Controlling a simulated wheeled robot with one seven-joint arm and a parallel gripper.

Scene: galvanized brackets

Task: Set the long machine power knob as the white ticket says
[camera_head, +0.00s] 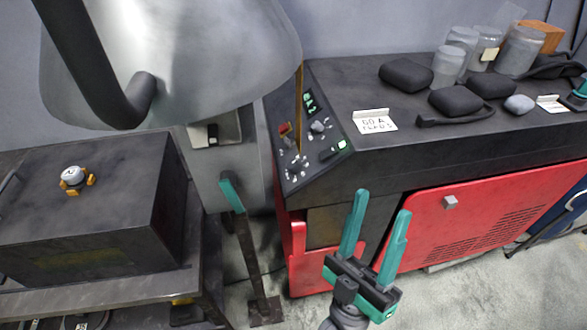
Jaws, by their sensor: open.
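The long machine (470,147) has a black top and red front doors. Its sloped control panel (335,128) at the left end carries a small green display (310,103), a grey knob (318,126), a red part and several small switches. I cannot tell for certain which control is the power knob. A white ticket (375,121) stands on the top just right of the panel; its first line looks like "60 A", the second is too small to read surely. My gripper (383,203), with teal fingers, is open and empty in front of the machine, below and right of the panel.
Black pouches (406,76), clear jars (460,50) and a second white card (552,103) sit on the top. A grey hood (170,60) hangs at upper left. A dark box (90,220) with a silver-topped knob stands at left. Floor shows around a metal post (252,265).

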